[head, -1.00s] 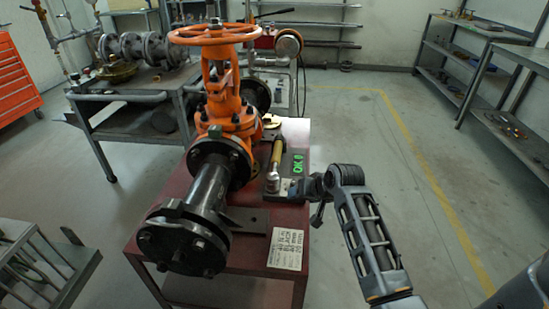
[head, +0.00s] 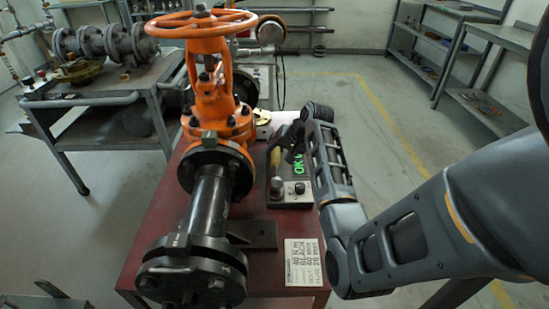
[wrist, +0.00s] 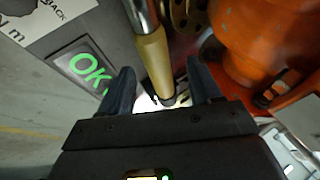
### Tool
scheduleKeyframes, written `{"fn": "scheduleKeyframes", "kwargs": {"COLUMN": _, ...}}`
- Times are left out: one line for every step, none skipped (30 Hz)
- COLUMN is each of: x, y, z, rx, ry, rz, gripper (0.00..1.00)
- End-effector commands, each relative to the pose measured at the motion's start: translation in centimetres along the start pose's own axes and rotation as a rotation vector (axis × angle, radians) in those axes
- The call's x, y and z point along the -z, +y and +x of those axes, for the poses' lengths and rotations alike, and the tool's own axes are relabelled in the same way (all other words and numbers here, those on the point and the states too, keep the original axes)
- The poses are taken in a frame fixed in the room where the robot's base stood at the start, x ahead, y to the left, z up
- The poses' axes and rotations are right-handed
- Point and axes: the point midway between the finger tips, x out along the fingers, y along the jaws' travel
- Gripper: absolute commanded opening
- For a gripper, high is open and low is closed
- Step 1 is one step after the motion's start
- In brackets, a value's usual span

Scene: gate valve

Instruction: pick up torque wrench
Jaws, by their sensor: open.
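The torque wrench (wrist: 153,58) has a yellow handle and a silver shaft. In the wrist view its handle runs between the two fingers of my gripper (wrist: 158,88), which are spread with a gap on both sides. In the head view the wrench (head: 275,165) lies on the red table beside the orange valve, its upper part partly hidden by my gripper (head: 290,150) and wrist. I cannot tell how far the fingers reach down around the handle.
The orange gate valve (head: 214,100) with black flanged pipe stands close left of the wrench. A tester with a green OK display (head: 298,165) lies right of it. A printed card (head: 302,262) is on the red table (head: 262,287).

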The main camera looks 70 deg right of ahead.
Motion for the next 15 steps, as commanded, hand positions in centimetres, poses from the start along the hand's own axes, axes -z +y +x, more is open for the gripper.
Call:
{"fn": "scheduleKeyframes", "kwargs": {"x": -0.1, "y": 0.2, "z": 0.8, "rx": -0.001, "ry": -0.002, "rz": 0.001, "gripper": 0.63}}
{"fn": "scheduleKeyframes", "kwargs": {"x": -0.2, "y": 0.2, "z": 1.3, "rx": -0.001, "ry": -0.003, "rz": 0.001, "gripper": 0.63}}
{"fn": "scheduleKeyframes", "kwargs": {"x": -0.3, "y": 0.4, "z": 1.9, "rx": -0.001, "ry": -0.003, "rz": 0.000, "gripper": 0.63}}
{"fn": "scheduleKeyframes", "kwargs": {"x": -0.3, "y": 0.4, "z": 2.3, "rx": -0.001, "ry": -0.002, "rz": 0.000, "gripper": 0.63}}
{"fn": "scheduleKeyframes", "kwargs": {"x": -0.3, "y": 0.4, "z": 2.7, "rx": -0.001, "ry": -0.003, "rz": 0.000, "gripper": 0.63}}
{"fn": "scheduleKeyframes", "kwargs": {"x": -0.2, "y": 0.3, "z": 3.1, "rx": 0.000, "ry": -0.001, "rz": 0.000, "gripper": 0.63}}
{"fn": "scheduleKeyframes", "kwargs": {"x": -0.2, "y": 0.4, "z": 3.4, "rx": 0.000, "ry": -0.001, "rz": 0.000, "gripper": 0.63}}
{"fn": "scheduleKeyframes", "kwargs": {"x": -0.2, "y": 0.4, "z": 3.6, "rx": -0.001, "ry": -0.002, "rz": 0.000, "gripper": 0.63}}
{"fn": "scheduleKeyframes", "kwargs": {"x": -0.2, "y": 0.3, "z": 3.8, "rx": -0.001, "ry": -0.001, "rz": -0.001, "gripper": 0.63}}
{"fn": "scheduleKeyframes", "kwargs": {"x": -0.2, "y": 0.3, "z": 3.9, "rx": 0.000, "ry": 0.000, "rz": -0.001, "gripper": 0.63}}
{"fn": "scheduleKeyframes", "kwargs": {"x": -0.2, "y": 0.3, "z": 4.0, "rx": 0.000, "ry": 0.001, "rz": -0.001, "gripper": 0.63}}
{"fn": "scheduleKeyframes", "kwargs": {"x": -0.2, "y": 0.3, "z": 4.0, "rx": 0.000, "ry": 0.001, "rz": -0.001, "gripper": 0.63}}
{"fn": "scheduleKeyframes", "kwargs": {"x": -0.2, "y": 0.3, "z": 4.0, "rx": 0.000, "ry": 0.001, "rz": -0.001, "gripper": 0.63}}
{"fn": "scheduleKeyframes", "kwargs": {"x": -0.2, "y": 0.3, "z": 4.0, "rx": 0.000, "ry": 0.001, "rz": -0.001, "gripper": 0.63}}
{"fn": "scheduleKeyframes", "kwargs": {"x": -0.2, "y": 0.3, "z": 4.0, "rx": 0.000, "ry": 0.001, "rz": -0.001, "gripper": 0.63}}
